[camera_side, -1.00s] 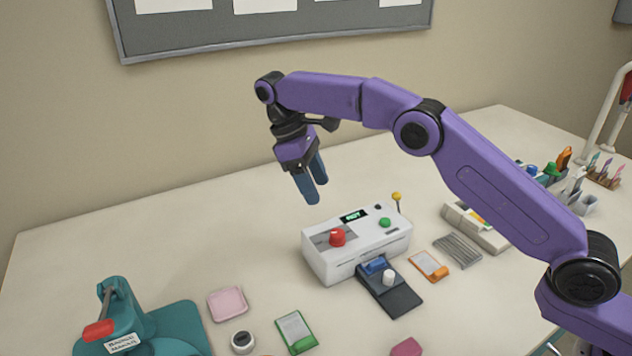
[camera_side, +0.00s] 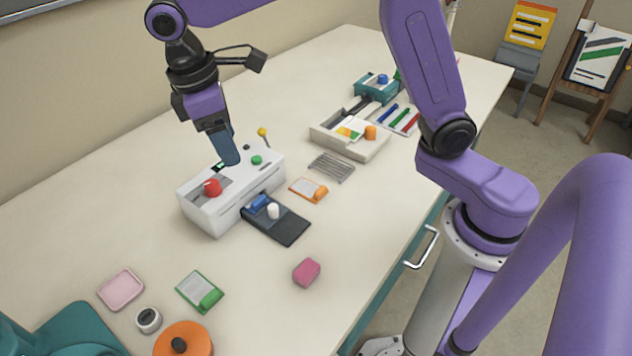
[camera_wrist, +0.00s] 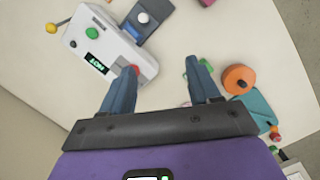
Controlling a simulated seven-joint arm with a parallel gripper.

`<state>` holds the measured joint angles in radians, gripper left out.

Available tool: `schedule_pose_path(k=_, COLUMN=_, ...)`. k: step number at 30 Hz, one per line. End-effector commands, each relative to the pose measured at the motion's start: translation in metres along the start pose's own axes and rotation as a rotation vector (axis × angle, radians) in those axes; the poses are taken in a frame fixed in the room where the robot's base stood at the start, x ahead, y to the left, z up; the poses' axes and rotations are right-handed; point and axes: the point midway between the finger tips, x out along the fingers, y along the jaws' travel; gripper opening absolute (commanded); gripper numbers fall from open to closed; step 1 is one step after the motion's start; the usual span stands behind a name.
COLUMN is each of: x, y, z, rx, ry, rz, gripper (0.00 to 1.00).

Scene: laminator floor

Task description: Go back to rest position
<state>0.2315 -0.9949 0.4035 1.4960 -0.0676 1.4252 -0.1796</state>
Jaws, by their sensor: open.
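My gripper (camera_side: 228,158) hangs fingers-down in the side view, in front of the white laminator (camera_side: 236,205) in the picture; I cannot tell its height above it. The wrist view shows my gripper (camera_wrist: 161,82) with its two blue fingers wide apart and nothing between them. The laminator (camera_wrist: 83,50) shows there at upper left, with a lit display and a red knob (camera_wrist: 134,70). In the side view the red knob (camera_side: 212,188) and a green button (camera_side: 257,160) are on its top.
A dark tray (camera_side: 288,229) with a white knob sticks out from the laminator. A pink block (camera_side: 306,272), green-clipped card (camera_side: 196,290), pink dish (camera_side: 121,290) and orange disc (camera_side: 190,341) lie nearer the front. A wire rack (camera_side: 331,167) and beige device (camera_side: 360,148) stand behind, right.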

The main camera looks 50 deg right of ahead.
Motion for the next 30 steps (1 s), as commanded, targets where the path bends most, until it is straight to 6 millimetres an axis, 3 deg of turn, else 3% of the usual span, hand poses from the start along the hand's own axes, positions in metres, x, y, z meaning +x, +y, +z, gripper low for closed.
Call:
schedule_pose_path(k=1, x=0.001, y=-0.009, z=0.017, rx=-0.011, ry=0.016, rz=0.002, gripper=0.61)
schedule_pose_path(k=8, x=0.018, y=-0.047, z=0.088, rx=-0.056, ry=0.087, rz=0.004, gripper=0.61)
schedule_pose_path(k=18, x=0.067, y=-0.091, z=0.203, rx=-0.113, ry=0.185, rz=-0.01, gripper=0.61)
schedule_pose_path(k=24, x=0.09, y=-0.104, z=0.244, rx=-0.133, ry=0.219, rz=-0.018, gripper=0.61)
schedule_pose_path(k=30, x=0.097, y=-0.107, z=0.255, rx=-0.138, ry=0.226, rz=-0.021, gripper=0.61)
